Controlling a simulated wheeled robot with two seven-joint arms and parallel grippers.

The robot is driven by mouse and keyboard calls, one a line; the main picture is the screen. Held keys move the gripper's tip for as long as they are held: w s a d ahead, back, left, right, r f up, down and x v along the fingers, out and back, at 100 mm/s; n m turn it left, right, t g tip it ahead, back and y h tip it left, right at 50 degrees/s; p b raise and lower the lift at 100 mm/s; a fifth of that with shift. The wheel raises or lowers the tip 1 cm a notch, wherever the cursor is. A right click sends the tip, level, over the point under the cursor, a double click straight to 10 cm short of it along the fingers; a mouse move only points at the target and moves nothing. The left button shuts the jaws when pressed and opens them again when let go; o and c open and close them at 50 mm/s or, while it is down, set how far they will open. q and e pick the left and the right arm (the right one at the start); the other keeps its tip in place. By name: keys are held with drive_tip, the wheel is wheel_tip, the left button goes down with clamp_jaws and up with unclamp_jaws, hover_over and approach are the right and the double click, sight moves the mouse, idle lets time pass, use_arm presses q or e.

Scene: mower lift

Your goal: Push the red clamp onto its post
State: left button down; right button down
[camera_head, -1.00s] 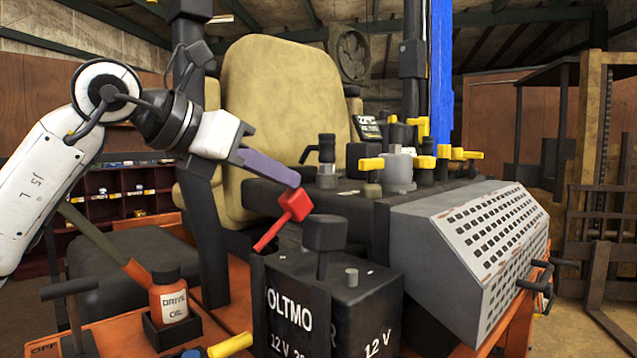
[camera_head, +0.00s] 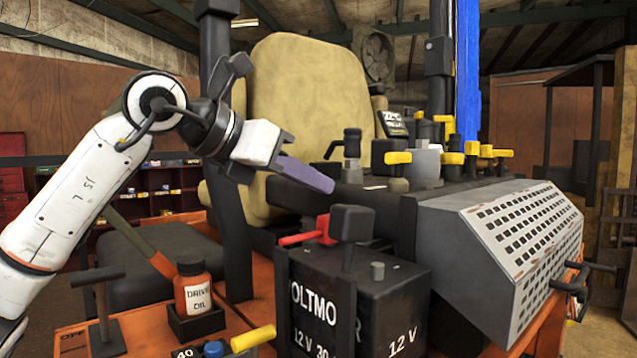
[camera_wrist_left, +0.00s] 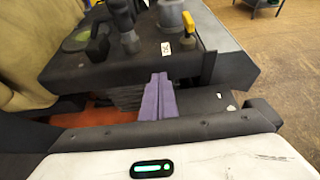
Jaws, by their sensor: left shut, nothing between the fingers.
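The red clamp (camera_head: 321,232) is at the back left of the black battery (camera_head: 345,295) in the head view. Its red arm runs left and slightly down, close to level. The clamp's block is partly hidden behind a black block on an upright stem (camera_head: 352,223). I cannot see whether it is seated on a post. A short grey post (camera_head: 377,270) stands bare on the battery top, right of the stem. My left gripper (camera_head: 318,182) has purple fingers, shut and empty, above the red clamp with a gap. The fingers also show in the left wrist view (camera_wrist_left: 157,98); the clamp does not.
The seat (camera_head: 300,110) and a dark console with yellow-handled levers (camera_head: 400,158) lie behind the fingers. A grey perforated cover (camera_head: 515,245) stands to the right. An oil bottle (camera_head: 193,290) and a yellow-handled lever (camera_head: 253,338) are at front left.

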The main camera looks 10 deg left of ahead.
idle(0.3)
use_arm(q)
wheel_tip(320, 180, up, 14)
drive_tip(key=p, duration=0.4)
drive_tip(key=shift+s+f, duration=0.1)
idle(0.5)
